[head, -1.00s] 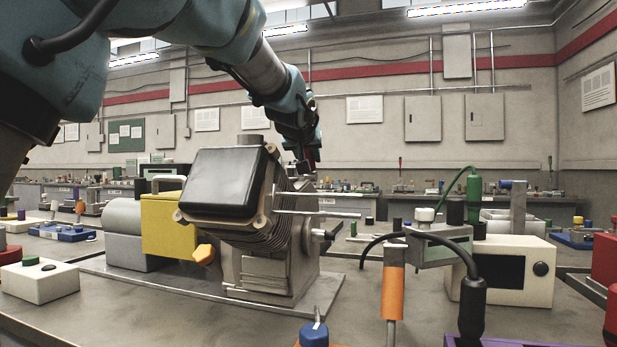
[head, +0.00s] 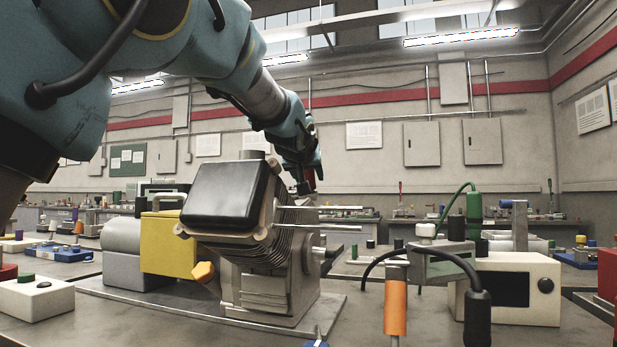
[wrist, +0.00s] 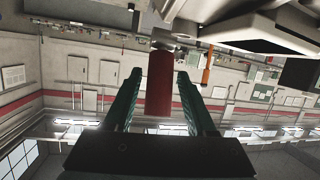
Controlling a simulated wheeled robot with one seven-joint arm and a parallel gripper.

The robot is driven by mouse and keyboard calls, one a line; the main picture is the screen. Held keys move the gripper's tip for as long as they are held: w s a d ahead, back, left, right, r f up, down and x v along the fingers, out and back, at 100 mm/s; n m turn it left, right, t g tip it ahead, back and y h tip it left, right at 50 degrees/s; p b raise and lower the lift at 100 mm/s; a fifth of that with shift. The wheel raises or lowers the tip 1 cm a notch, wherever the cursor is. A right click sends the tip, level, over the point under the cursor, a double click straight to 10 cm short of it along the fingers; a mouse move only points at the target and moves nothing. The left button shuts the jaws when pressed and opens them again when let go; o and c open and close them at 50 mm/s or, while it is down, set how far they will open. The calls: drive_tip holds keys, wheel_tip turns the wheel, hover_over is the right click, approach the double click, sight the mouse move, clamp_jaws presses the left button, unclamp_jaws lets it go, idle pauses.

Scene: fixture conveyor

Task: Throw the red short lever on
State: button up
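The red lever (wrist: 160,85) shows in the wrist view as a short, thick red cylinder between my gripper's two dark green fingers. My gripper (wrist: 157,76) is open around it, with a visible gap on the left side and a narrower one on the right. In the head view my gripper (head: 303,186) is above and behind the right side of the grey finned machine (head: 265,270). The lever's base and pivot are hidden in the head view.
Two thin metal rods (head: 335,207) stick out right from the machine. A yellow box (head: 167,243) stands to its left. An orange handle (head: 396,307), black cable and cream box (head: 520,290) stand to the right. The wrist view is upside down.

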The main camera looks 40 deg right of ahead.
sight(309, 174)
drive_tip(key=shift+o, duration=0.7)
drive_tip(key=shift+s+a, duration=0.1)
drive_tip(key=shift+s, duration=0.05)
drive_tip(key=shift+s+a, duration=0.15)
drive_tip(key=shift+s, duration=0.05)
drive_tip(key=b+v, duration=0.4)
drive_tip(key=v, duration=0.2)
drive_tip(key=shift+s+a, duration=0.1)
drive_tip(key=shift+s, duration=0.05)
drive_tip(key=shift+b+v, duration=1)
drive_tip(key=shift+b, duration=0.15)
drive_tip(key=shift+s+a+r+b, duration=0.35)
drive_tip(key=shift+s+a+r, duration=0.1)
drive_tip(key=shift+a, duration=0.2)
